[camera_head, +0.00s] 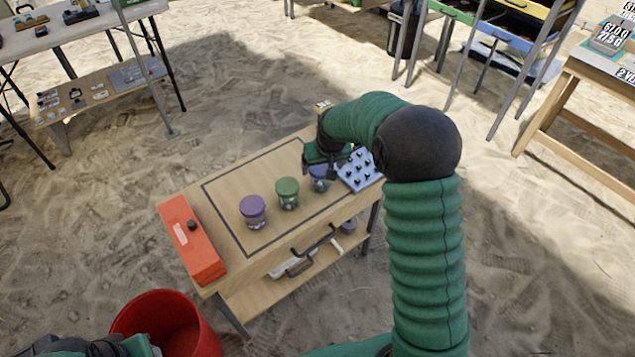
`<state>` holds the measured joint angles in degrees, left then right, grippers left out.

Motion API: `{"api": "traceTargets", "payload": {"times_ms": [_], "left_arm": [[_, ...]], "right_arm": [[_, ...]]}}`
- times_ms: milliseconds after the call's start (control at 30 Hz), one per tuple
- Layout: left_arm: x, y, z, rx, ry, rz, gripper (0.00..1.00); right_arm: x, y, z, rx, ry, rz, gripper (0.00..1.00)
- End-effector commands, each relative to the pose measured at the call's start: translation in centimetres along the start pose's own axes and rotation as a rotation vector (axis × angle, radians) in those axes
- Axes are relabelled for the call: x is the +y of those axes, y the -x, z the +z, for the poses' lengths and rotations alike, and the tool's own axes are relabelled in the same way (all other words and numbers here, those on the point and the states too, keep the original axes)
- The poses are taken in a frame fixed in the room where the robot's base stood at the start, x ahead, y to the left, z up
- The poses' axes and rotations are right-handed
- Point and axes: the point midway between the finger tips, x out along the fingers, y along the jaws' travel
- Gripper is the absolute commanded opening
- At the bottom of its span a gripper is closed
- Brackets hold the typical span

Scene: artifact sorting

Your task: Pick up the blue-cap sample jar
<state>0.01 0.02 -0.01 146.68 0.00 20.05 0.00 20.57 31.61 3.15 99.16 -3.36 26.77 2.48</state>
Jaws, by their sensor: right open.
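The blue-cap sample jar (319,184) stands on the wooden table (228,252) near its right end. My right gripper (322,172) is open and right at this jar's top, covering part of it; whether the fingers touch the cap I cannot tell. A green-cap jar (287,194) stands just left of it, and a purple-cap jar (253,212) stands further left. Only a dark and green part of my left arm shows at the bottom left edge; its fingers cannot be made out.
A white tray (374,183) with dark pegs lies right of the blue-cap jar. A red box (190,243) lies at the table's left end. A red bucket (190,335) stands on the sand below. The table's back left surface is clear.

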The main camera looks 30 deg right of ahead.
Motion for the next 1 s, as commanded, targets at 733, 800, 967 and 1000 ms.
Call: {"api": "traceTargets", "payload": {"times_ms": [733, 800, 967, 1000], "left_arm": [[0.0, -2.3, 0.5, 0.0, 0.0, 0.0, 0.36], [0.0, -2.3, 0.5, 0.0, 0.0, 0.0, 0.36], [0.0, -2.3, 0.5, 0.0, 0.0, 0.0, 0.36], [0.0, -2.3, 0.5, 0.0, 0.0, 0.0, 0.36]], "right_arm": [[-0.8, -5.9, 0.0, 0.001, 0.0, 0.001, 0.68], [-0.8, -5.9, 0.0, 0.001, 0.0, 0.001, 0.59], [-0.8, -5.9, 0.0, 0.0, 0.0, 0.001, 0.38], [-0.8, -5.9, 0.0, 0.0, 0.0, 0.001, 0.33]]}}
